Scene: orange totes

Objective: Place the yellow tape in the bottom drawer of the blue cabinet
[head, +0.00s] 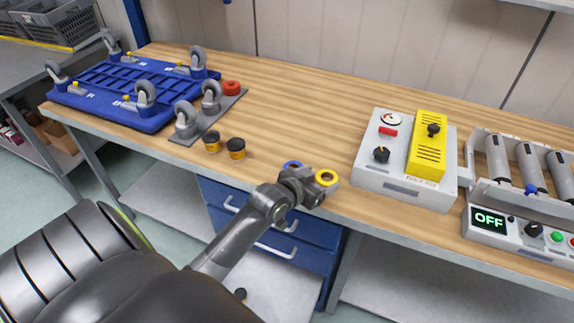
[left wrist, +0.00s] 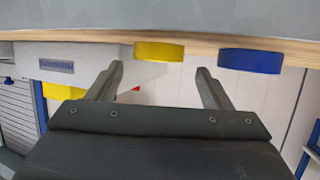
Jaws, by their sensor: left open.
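The yellow tape (head: 327,178) is a ring lying near the front edge of the wooden bench. In the left wrist view the yellow tape (left wrist: 159,52) shows beyond and between my fingertips. My left gripper (head: 316,190) is open and empty, close to the tape at the bench edge; it also shows in the left wrist view (left wrist: 160,70). The blue cabinet (head: 318,236) stands under the bench, with pale drawer handles (head: 274,250). My right gripper is out of view.
A blue tape (head: 292,164) lies just left of the yellow one. A grey control box (head: 368,172) with a yellow panel stands to the right, beside a roller unit (head: 489,221).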

